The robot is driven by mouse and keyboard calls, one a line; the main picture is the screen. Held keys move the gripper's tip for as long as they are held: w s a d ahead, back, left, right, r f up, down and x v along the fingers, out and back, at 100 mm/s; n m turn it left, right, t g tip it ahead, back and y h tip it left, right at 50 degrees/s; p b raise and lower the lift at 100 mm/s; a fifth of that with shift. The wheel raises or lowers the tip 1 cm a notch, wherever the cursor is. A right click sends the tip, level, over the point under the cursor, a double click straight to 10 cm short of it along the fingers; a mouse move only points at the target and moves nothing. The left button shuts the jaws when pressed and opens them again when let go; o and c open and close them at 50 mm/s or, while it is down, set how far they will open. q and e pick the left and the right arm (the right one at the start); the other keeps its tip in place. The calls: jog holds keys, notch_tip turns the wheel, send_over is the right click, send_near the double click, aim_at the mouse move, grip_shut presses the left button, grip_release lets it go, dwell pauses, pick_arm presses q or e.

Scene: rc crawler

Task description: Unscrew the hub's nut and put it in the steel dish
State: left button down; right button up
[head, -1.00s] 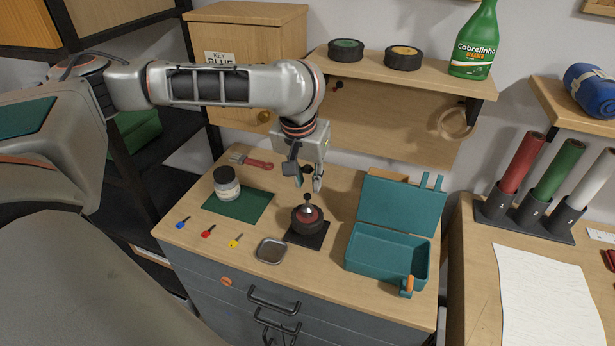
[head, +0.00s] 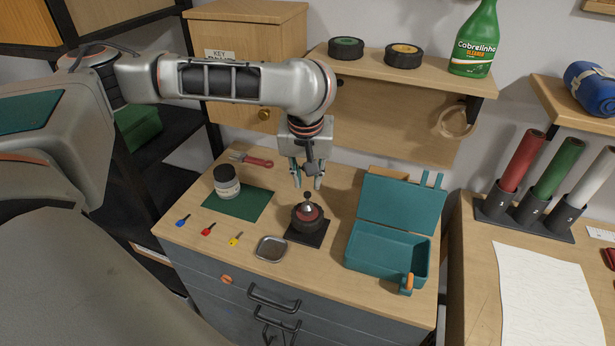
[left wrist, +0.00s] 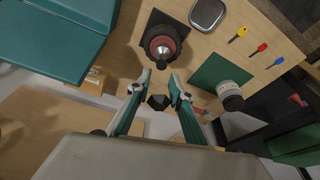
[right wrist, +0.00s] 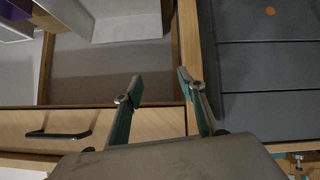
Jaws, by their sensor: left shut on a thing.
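The hub (head: 307,217), dark with a red face and a silver top, stands on a black square base (head: 305,238) on the bench. It also shows in the left wrist view (left wrist: 162,47). My left gripper (head: 307,186) points down just above the hub, its fingertips apart from it. The steel dish (head: 271,249) lies empty, left and in front of the hub. My right gripper (right wrist: 159,76) is open and empty, away from the bench top.
A teal open box (head: 388,255) stands right of the hub. Blue, red and yellow keys (head: 208,230), a green mat (head: 240,204) and a jar (head: 227,185) are on the left. A shelf (head: 405,75) with two wheels hangs behind.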

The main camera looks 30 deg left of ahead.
pick_arm(q)
jog(key=shift+s+f+n, duration=0.1)
jog(key=shift+f+n, duration=0.05)
jog(key=shift+n, duration=0.85)
jog(key=shift+g, duration=0.3)
jog(key=shift+n+y, duration=0.3)
jog(key=shift+n, duration=1.1)
jog(key=shift+n+g+y, duration=0.4)
jog(key=shift+n, duration=0.8)
jog(key=shift+r, duration=0.2)
